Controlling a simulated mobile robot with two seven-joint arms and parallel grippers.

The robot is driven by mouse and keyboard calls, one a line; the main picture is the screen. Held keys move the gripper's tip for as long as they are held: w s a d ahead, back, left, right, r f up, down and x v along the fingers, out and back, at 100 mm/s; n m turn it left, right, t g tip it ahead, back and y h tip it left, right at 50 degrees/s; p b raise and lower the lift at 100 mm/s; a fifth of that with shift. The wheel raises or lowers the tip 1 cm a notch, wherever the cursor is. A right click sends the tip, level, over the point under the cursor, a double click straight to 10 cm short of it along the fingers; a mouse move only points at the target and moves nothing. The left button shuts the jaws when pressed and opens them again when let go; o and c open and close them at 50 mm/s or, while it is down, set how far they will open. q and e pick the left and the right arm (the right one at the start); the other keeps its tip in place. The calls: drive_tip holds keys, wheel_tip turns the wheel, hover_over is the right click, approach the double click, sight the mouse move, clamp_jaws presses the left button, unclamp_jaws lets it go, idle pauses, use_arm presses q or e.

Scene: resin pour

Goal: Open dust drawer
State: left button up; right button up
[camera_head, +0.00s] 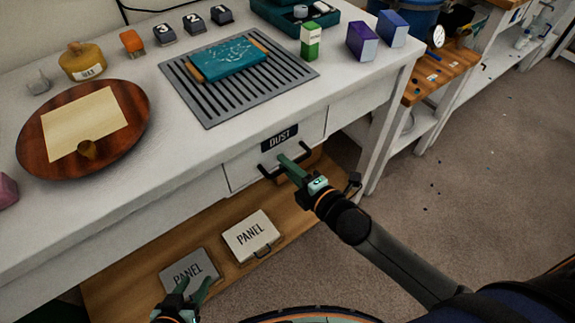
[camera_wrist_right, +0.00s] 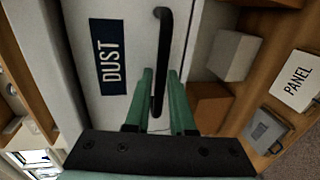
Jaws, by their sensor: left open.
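The dust drawer (camera_head: 243,167) is a white drawer front under the white table, with a dark DUST label (camera_head: 279,136) and a black bar handle (camera_head: 268,173). It looks shut or nearly so. The label (camera_wrist_right: 109,56) and handle (camera_wrist_right: 164,30) also show in the right wrist view. My right gripper (camera_head: 293,157) is at the handle. In the right wrist view its green fingers (camera_wrist_right: 161,80) stand on either side of the bar, with a gap visible between them. My left gripper (camera_head: 193,287) is open and empty, low beside the grey panel.
Two panel boxes, one white (camera_head: 252,236) and one grey (camera_head: 190,273), lie on the wooden lower shelf (camera_head: 118,292). The tabletop holds a round wooden board (camera_head: 35,150), a grey rack (camera_head: 215,108) and several small boxes. Open carpet (camera_head: 460,200) lies to the right.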

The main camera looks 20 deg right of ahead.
clamp_jaws()
idle(1.0)
